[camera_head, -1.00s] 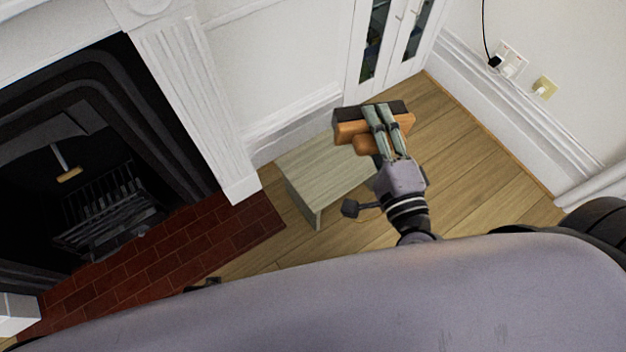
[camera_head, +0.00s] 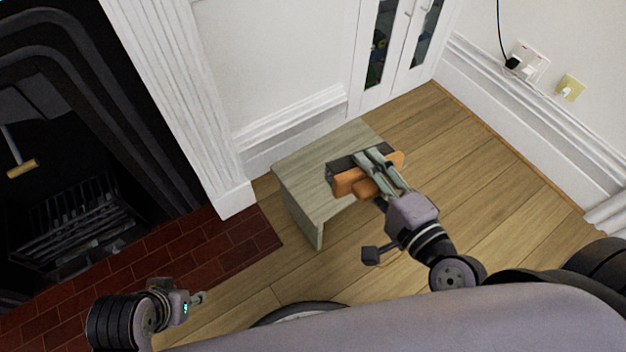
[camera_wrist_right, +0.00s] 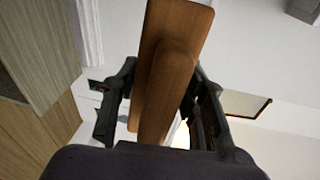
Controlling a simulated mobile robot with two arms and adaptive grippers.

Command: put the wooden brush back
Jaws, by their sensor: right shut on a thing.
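The wooden brush (camera_head: 347,184) has an orange-brown wooden back and a dark bristle side. My right gripper (camera_head: 369,160) is shut on it, above or near the right end of a small grey-wood bench; I cannot tell whether the brush touches the bench. In the right wrist view the brush's wooden back (camera_wrist_right: 172,70) lies between the fingers and hides part of the background. My left gripper (camera_head: 197,298) is at the lower left, over the hearth edge, far from the brush; its fingers are too small to read.
The small bench (camera_head: 300,170) stands by the white wall panel, its top otherwise bare. A black fireplace (camera_head: 90,110) with a grate and red brick hearth (camera_head: 225,245) is at left. A white glass-fronted cabinet (camera_head: 398,50) stands behind. Wood floor (camera_head: 490,190) at right is clear.

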